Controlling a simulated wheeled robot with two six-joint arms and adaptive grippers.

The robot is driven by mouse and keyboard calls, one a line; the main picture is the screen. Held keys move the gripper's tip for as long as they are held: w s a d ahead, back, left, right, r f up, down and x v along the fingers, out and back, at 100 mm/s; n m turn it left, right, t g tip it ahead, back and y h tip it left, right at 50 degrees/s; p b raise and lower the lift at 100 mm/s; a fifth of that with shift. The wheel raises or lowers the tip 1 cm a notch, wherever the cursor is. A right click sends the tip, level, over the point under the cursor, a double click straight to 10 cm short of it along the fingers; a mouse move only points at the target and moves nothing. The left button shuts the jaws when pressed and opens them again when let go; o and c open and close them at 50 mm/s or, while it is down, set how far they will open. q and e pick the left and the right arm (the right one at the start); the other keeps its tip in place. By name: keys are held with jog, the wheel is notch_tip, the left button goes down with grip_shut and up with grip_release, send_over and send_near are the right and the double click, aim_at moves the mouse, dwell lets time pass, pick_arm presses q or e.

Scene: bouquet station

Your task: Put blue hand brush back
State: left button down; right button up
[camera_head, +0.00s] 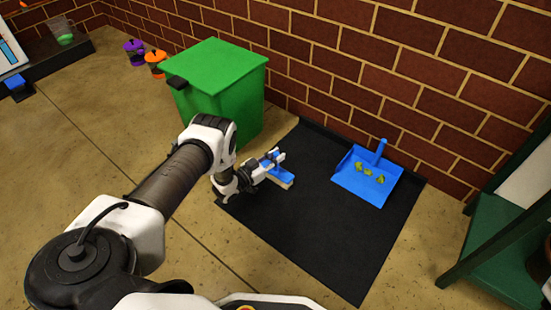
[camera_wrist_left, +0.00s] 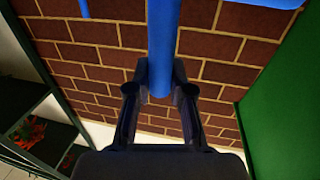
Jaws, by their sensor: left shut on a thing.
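The blue hand brush (camera_head: 281,175) has a pale bristle edge and is over the left part of the black mat (camera_head: 340,245). My left gripper (camera_head: 273,160) is shut on its blue handle (camera_wrist_left: 163,45), which runs up between the two fingers (camera_wrist_left: 160,85) in the left wrist view. I cannot tell whether the bristles touch the mat. A blue dustpan (camera_head: 350,183) lies on the mat to the right of the brush, near the wall, with several yellow-green bits in it. My right gripper is not in view.
A green lidded bin (camera_head: 215,75) stands just behind my left gripper, by the brick wall (camera_head: 400,60). A dark green shelf (camera_head: 490,245) stands at the right. Purple (camera_head: 134,52) and orange (camera_head: 155,62) containers stand at the back left. The front mat area is clear.

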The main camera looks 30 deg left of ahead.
pick_arm(q)
jog(key=shift+f, duration=0.2)
jog(key=c, duration=1)
grip_release()
jog(key=shift+c, duration=0.2)
jog(key=shift+r, duration=0.1)
